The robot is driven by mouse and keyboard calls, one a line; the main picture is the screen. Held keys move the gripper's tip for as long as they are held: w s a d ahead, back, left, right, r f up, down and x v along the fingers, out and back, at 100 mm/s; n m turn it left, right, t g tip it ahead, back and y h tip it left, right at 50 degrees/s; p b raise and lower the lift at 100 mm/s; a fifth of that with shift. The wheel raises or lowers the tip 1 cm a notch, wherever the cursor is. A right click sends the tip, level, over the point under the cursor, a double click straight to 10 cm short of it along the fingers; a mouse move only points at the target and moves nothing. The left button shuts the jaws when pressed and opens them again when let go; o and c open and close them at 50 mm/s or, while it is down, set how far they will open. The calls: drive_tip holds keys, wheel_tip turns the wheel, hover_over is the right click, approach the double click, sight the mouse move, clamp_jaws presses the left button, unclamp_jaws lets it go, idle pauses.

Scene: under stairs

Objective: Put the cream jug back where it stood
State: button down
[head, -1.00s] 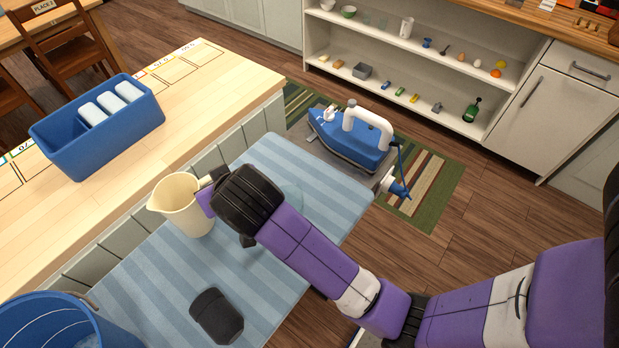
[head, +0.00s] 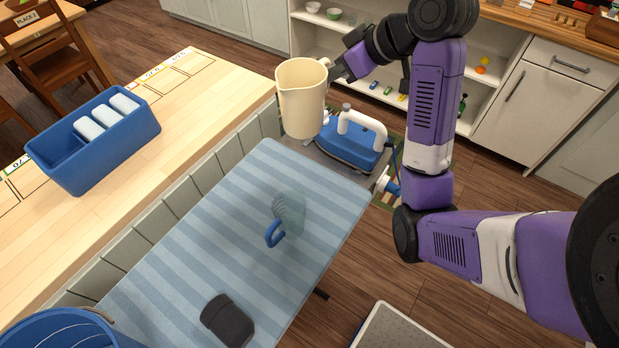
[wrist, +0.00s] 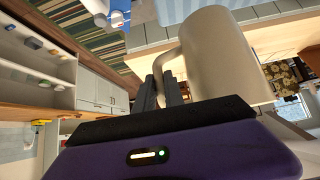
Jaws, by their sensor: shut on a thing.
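The cream jug (head: 303,100) is up in the air, upright, above the far end of the striped ironing board (head: 190,240). My gripper (head: 340,70) is shut on its handle, on the jug's right side in the head view. In the wrist view the jug (wrist: 222,60) fills the upper right, and my gripper's dark fingers (wrist: 162,88) close on its handle.
A clear jug with a blue handle (head: 288,215) and a dark cup-like thing (head: 227,320) are on the board. A blue bucket (head: 60,330) is at lower left. A blue caddy (head: 95,140) sits on the wooden counter (head: 190,95). A blue-and-white iron-like thing (head: 350,145) is beyond the board.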

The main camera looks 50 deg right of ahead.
drive_tip(key=shift+s+d+f+b, duration=0.1)
drive_tip(key=shift+f+b, duration=0.55)
drive_tip(key=shift+f, duration=2.6)
drive_tip(key=shift+s+d+f+b, duration=0.1)
drive_tip(key=shift+f+b, duration=0.6)
drive_tip(key=shift+f, duration=2.55)
drive_tip(key=shift+s+d+f+b, duration=0.1)
drive_tip(key=shift+f+b, duration=0.55)
drive_tip(key=shift+f, duration=2.6)
drive_tip(key=c, duration=1.9)
unclamp_jaws()
drive_tip(key=shift+f, duration=0.2)
drive_tip(key=o, duration=0.5)
drive_tip(key=shift+c, duration=0.2)
drive_tip(key=shift+r, duration=0.1)
